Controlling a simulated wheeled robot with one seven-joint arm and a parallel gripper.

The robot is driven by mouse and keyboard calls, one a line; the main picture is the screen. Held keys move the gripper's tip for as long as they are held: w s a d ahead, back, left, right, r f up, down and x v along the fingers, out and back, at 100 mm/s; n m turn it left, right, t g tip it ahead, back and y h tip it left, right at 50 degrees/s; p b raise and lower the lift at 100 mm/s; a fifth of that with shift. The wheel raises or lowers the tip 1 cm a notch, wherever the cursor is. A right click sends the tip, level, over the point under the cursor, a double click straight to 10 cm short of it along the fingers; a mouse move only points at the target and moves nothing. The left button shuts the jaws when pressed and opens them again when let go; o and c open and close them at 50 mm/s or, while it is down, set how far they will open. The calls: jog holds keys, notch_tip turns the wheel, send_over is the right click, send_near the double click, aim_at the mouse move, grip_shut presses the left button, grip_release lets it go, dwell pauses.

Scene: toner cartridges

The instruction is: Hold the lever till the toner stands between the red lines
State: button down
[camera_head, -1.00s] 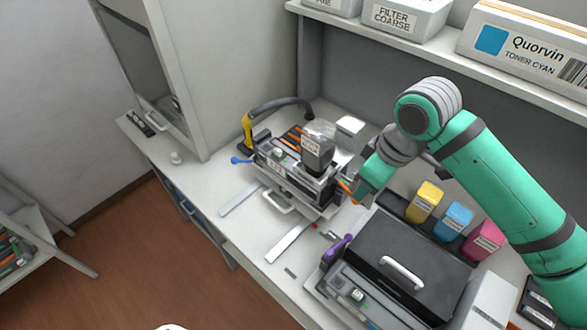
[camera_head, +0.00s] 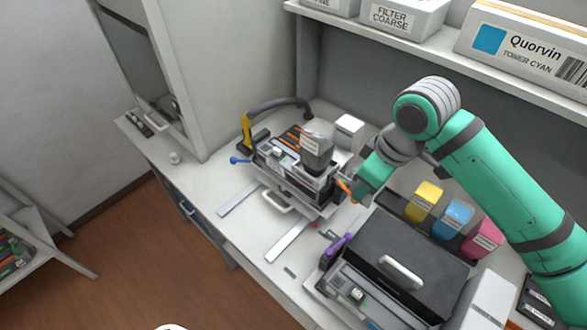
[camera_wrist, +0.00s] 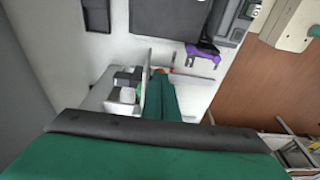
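The filling machine (camera_head: 290,175) stands on the bench, with a clear hopper (camera_head: 317,133) on top. Dark toner (camera_head: 318,158) shows in the lower part of the hopper, below a paler grey zone. I cannot make out the red lines at this size. The orange lever (camera_head: 344,187) is at the machine's right side. My gripper (camera_head: 353,191) is at the lever and appears closed on it. In the wrist view my gripper's green fingers (camera_wrist: 160,98) sit close together, with a bit of orange at their tips; the contact is partly hidden.
A black-lidded printer (camera_head: 415,255) with a purple handle (camera_head: 338,245) stands in front of my arm. Yellow (camera_head: 426,200), blue (camera_head: 455,219) and magenta (camera_head: 483,240) cartridges stand behind it. A white block (camera_head: 349,129) is behind the machine. A shelf with boxes runs above.

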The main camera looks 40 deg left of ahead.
notch_tip(320, 180, up, 6)
jog(key=shift+w+f, duration=0.1)
jog(key=shift+w, duration=0.05)
notch_tip(320, 180, up, 2)
jog(key=shift+r, duration=0.1)
dwell(0.5)
dwell(0.3)
